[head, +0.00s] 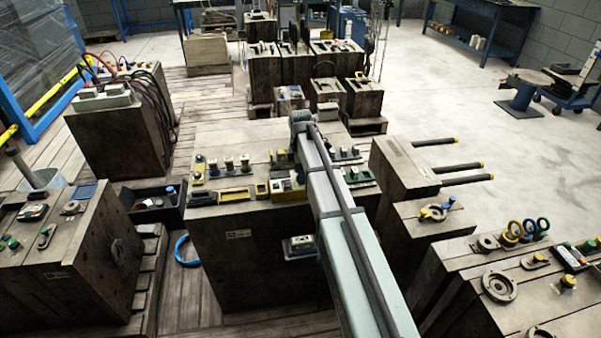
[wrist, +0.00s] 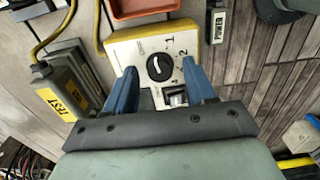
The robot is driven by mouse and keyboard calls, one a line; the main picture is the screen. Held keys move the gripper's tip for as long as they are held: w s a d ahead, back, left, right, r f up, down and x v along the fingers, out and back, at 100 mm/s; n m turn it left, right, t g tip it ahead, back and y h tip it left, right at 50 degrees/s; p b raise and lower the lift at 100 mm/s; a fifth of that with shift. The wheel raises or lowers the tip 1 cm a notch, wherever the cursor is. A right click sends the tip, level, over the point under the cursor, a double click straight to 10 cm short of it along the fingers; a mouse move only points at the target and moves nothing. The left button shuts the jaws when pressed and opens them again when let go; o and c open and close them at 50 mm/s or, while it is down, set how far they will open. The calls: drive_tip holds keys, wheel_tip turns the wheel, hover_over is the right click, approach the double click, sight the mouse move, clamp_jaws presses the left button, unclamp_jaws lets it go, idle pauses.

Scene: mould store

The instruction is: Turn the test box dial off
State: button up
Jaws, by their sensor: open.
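The test box (wrist: 120,48) has a pale panel with a yellow edge in the wrist view. Its round black dial (wrist: 160,67) carries a white mark, and a 2 is printed to its upper right; I cannot tell which setting the mark points to. My gripper (wrist: 160,75) is open, with one blue finger on each side of the lower part of the panel, and nothing is between the tips but the view of the dial. I cannot tell whether the fingers touch the panel. A small switch (wrist: 176,97) shows below the dial. In the head view my arm hides the gripper.
Grey boxes with a yellow TEST label (wrist: 62,103) stand left of the panel, beside a yellow cable. An orange tray (wrist: 140,8) lies above it. A POWER label (wrist: 216,27) is to the right. A black crate (head: 152,203) stands left of the central block.

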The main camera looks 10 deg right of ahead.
wheel_tip(320, 180, up, 14)
idle(0.7)
drive_tip(key=shift+f, duration=0.1)
